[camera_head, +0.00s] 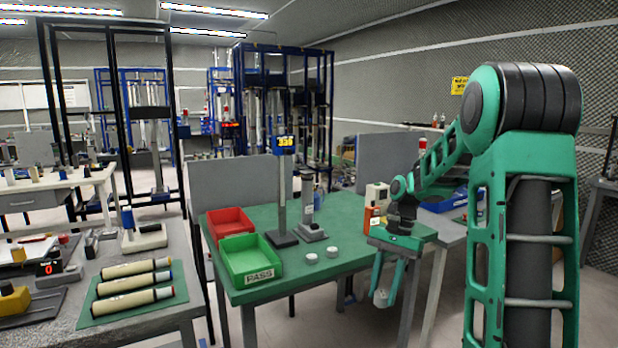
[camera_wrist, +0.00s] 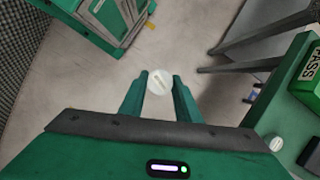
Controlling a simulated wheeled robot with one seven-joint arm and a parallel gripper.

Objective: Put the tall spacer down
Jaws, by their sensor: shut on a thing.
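My gripper (camera_head: 388,290) is shut on a small whitish round piece, which I take for the tall spacer (camera_head: 381,298). In the wrist view the spacer (camera_wrist: 159,82) shows end-on between the two green fingertips (camera_wrist: 160,88), with a mark across its face. Its full height cannot be told from there. The gripper points down in front of the green table (camera_head: 350,262), near its right part. In the wrist view bare floor lies behind the spacer, and the table's edge is off to the right.
Two low white round pieces (camera_head: 311,259) (camera_head: 332,251) lie on the table. A green PASS bin (camera_head: 250,270), a red bin (camera_head: 229,222), a gauge stand (camera_head: 282,200), a grey-based device (camera_head: 311,232) and a white-orange box (camera_head: 376,205) stand there too. The table's front middle is clear.

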